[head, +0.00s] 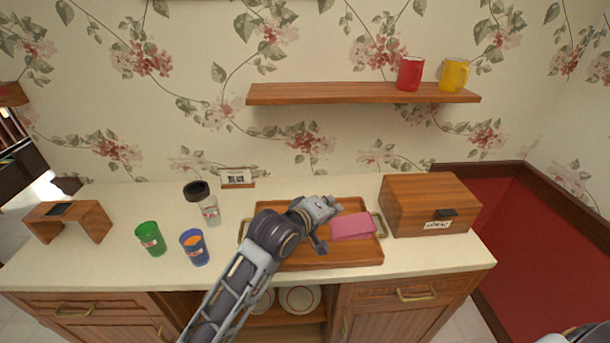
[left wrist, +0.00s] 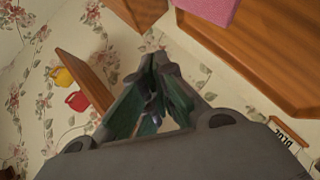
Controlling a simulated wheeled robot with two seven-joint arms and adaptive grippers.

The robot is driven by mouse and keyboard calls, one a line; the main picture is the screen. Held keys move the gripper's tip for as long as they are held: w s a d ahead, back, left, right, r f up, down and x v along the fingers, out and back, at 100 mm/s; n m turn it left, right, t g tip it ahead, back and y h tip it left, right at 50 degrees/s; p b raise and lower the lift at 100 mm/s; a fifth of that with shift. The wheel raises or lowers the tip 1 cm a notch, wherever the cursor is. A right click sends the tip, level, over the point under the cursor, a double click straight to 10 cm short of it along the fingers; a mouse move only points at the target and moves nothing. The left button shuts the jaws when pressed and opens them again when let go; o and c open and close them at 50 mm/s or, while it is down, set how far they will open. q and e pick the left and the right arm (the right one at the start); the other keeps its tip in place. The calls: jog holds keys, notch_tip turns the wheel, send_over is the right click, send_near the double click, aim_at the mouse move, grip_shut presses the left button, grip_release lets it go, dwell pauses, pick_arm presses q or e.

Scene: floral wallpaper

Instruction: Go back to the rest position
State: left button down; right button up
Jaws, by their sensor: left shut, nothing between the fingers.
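My left arm crosses the front edge of the counter. My right gripper is not seen; a piece of my body shows at the bottom right corner of the head view.
A wooden box (head: 430,204) stands right of the tray. A green cup (head: 150,238), a blue cup (head: 194,248) and a jar (head: 209,210) stand to the left, with a small wooden stand (head: 68,216). A shelf (head: 330,92) above holds a red mug (head: 410,74) and a yellow mug (head: 453,75).

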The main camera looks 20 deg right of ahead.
pick_arm(q)
jog(key=shift+a+f, duration=0.1)
jog(key=s+a+f+m+y, duration=0.1)
jog(key=s+a+f+y, duration=0.1)
jog(key=a+f, duration=0.45)
jog(key=s+a+f+y, duration=0.1)
jog(key=a+f+y, duration=0.15)
jog(key=a, duration=0.75)
jog(key=s+a+f+m+y, duration=0.1)
jog(key=s+a+f, duration=0.1)
jog(key=a+f, duration=0.5)
jog(key=s+a+f+m+g+y, duration=0.1)
jog(key=s+a+f+g+y, duration=0.15)
jog(key=s+a, duration=0.65)
jog(key=s+a+f+m+g+y, duration=0.25)
jog(key=s+a+f, duration=0.2)
jog(key=a, duration=0.75)
jog(key=s+f, duration=0.3)
jog(key=f, duration=3)
jog(key=s+a+f+g, duration=0.1)
jog(key=s+a+f, duration=0.1)
jog(key=s+f, duration=0.7)
jog(key=s+a+f, duration=0.2)
jog(key=s+f, duration=0.8)
jog(key=s, duration=0.3)
jog(key=shift+s+a+g, duration=0.2)
jog(key=shift+g, duration=0.2)
